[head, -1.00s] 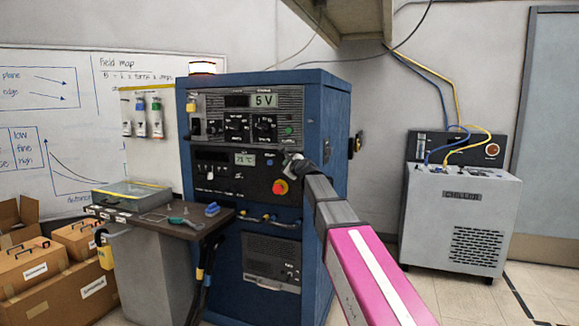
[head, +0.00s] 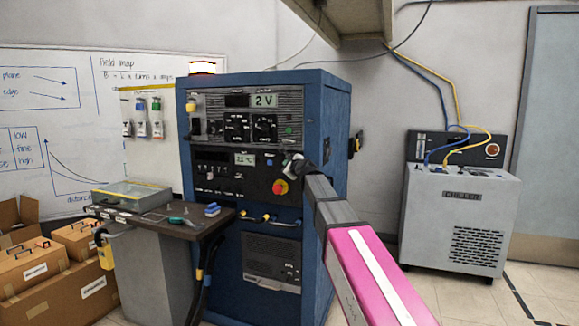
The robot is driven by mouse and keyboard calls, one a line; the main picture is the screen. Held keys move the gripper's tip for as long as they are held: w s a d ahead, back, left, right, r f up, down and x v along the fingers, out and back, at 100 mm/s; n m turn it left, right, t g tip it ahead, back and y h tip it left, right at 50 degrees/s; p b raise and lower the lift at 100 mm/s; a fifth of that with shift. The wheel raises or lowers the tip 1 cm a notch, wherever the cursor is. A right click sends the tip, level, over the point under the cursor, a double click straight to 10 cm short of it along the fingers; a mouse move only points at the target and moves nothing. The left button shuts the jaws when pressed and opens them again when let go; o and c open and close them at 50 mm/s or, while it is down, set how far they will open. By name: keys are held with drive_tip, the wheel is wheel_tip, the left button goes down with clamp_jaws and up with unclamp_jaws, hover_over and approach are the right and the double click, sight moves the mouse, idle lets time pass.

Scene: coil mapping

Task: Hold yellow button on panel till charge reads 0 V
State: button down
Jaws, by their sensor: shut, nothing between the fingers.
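The blue cabinet (head: 327,130) carries the instrument panels. The charge display (head: 264,100) on the upper panel reads 2 V. My gripper (head: 291,165) is shut and empty, with its tip at the right side of the lower panel (head: 230,180). The tip appears to meet the panel face, but contact is too small to tell. The yellow button is not visible; the spot in front of my fingertips is hidden by them. A red knob with a yellow ring (head: 280,187) sits just below and left of the tip.
A lower display (head: 244,159) shows a temperature. A dark side table (head: 190,229) with tools and a case stands left of the cabinet. A grey chiller (head: 460,215) stands at right, with bare floor between. A shelf (head: 345,20) hangs overhead.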

idle(0.8)
drive_tip(key=shift+s+a, duration=0.3)
drive_tip(key=shift+s, duration=0.45)
drive_tip(key=shift+s, duration=0.1)
drive_tip(key=s, duration=0.1)
drive_tip(key=s+a, duration=0.1)
drive_tip(key=s, duration=0.2)
drive_tip(key=shift+s+a, duration=0.3)
drive_tip(key=shift+a, duration=0.05)
